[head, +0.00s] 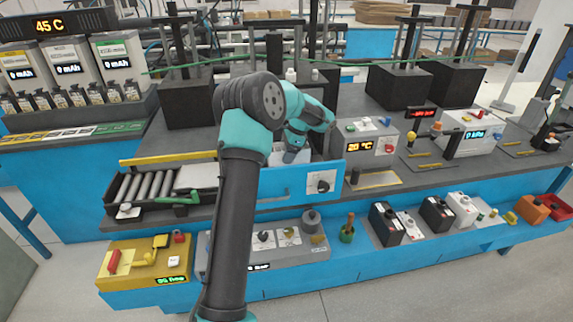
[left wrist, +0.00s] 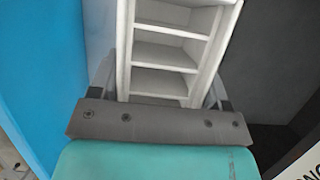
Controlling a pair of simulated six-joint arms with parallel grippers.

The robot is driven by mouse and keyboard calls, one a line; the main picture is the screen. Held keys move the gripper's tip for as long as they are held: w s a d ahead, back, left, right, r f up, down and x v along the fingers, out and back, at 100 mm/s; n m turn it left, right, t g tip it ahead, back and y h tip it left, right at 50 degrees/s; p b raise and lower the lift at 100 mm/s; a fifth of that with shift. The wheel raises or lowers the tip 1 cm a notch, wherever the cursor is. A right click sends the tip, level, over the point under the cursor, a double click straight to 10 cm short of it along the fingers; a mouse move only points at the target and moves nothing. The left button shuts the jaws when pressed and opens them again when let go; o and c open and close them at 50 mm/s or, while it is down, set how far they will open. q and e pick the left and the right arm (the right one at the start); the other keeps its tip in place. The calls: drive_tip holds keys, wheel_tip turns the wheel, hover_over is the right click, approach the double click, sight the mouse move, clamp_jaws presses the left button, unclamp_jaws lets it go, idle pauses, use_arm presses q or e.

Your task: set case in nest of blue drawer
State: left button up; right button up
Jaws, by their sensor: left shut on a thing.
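The blue drawer (head: 292,187) stands pulled out at the front of the bench, its front panel toward me. My left gripper (head: 291,156) reaches down into or just over the drawer, behind that panel. The case (left wrist: 165,50) is white, with several open compartments divided by crosswise walls. In the left wrist view my left gripper (left wrist: 160,92) has a finger on each side of the case and is shut on it. A blue wall shows left of the case and a dark surface right of it. The nest is hidden, so I cannot tell whether the case is seated. My right gripper is not in view.
A roller conveyor (head: 155,184) lies left of the drawer. A grey box with a temperature display (head: 362,145) stands close on its right. A yellow box (head: 145,262) and a grey control panel (head: 285,247) sit on the lower front shelf. Black presses stand behind.

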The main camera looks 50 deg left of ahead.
use_arm(q)
drive_tip(key=shift+f, duration=2.45)
drive_tip(key=shift+f, duration=0.1)
drive_tip(key=o, duration=1.1)
drive_tip(key=shift+f, duration=0.1)
drive_tip(key=v, duration=1.2)
drive_tip(key=shift+r, duration=0.2)
drive_tip(key=shift+d, duration=0.1)
